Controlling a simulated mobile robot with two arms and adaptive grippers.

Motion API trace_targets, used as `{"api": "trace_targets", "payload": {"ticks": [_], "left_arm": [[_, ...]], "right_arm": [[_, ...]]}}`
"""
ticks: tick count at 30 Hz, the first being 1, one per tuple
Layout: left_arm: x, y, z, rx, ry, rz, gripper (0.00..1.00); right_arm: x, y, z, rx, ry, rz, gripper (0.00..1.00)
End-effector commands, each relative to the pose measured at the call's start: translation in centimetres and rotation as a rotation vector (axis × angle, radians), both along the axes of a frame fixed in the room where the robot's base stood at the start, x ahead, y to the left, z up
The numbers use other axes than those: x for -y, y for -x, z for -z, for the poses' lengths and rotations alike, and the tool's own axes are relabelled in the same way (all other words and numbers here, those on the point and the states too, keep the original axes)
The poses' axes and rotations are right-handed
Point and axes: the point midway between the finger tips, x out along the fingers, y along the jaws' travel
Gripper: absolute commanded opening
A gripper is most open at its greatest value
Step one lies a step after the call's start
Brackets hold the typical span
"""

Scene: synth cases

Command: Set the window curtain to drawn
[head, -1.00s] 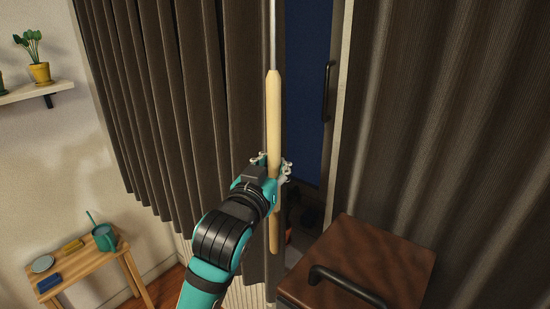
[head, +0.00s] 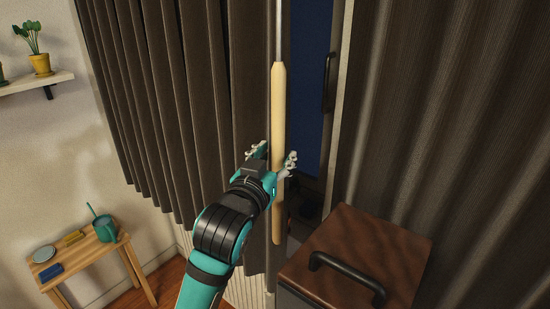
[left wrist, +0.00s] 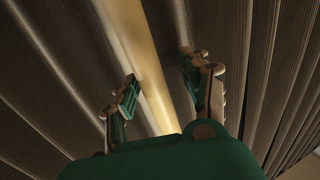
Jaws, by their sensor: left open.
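The window curtain is dark brown and pleated, with a left panel (head: 175,90) and a right panel (head: 440,110). A gap between them shows dark blue window glass (head: 306,100). A pale wooden wand (head: 278,105) hangs upright on a thin rod at the left panel's inner edge. My left gripper (head: 273,157) is open at the wand's lower half, one finger on each side. In the left wrist view the wand (left wrist: 150,75) runs between the spread fingers (left wrist: 160,90), and both look apart from it. My right gripper is not in view.
A brown-topped cabinet (head: 375,245) with a black handle (head: 345,275) stands close at lower right. A wall shelf (head: 35,83) holds a potted plant (head: 38,55).

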Motion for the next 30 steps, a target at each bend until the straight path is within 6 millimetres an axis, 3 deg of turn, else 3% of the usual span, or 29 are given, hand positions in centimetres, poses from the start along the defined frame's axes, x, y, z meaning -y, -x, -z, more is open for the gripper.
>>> {"api": "trace_targets", "payload": {"ticks": [8,21,30], "left_arm": [[-0.3,1.1,-0.1,0.002,0.002,0.002,0.47],[-3.1,9.4,0.0,0.001,0.001,0.0,0.47],[-3.8,11.5,0.0,0.0,-0.001,-0.001,0.47]], "right_arm": [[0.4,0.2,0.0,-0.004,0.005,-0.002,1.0],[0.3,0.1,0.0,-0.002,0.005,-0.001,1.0],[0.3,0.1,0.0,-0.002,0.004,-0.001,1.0]]}}
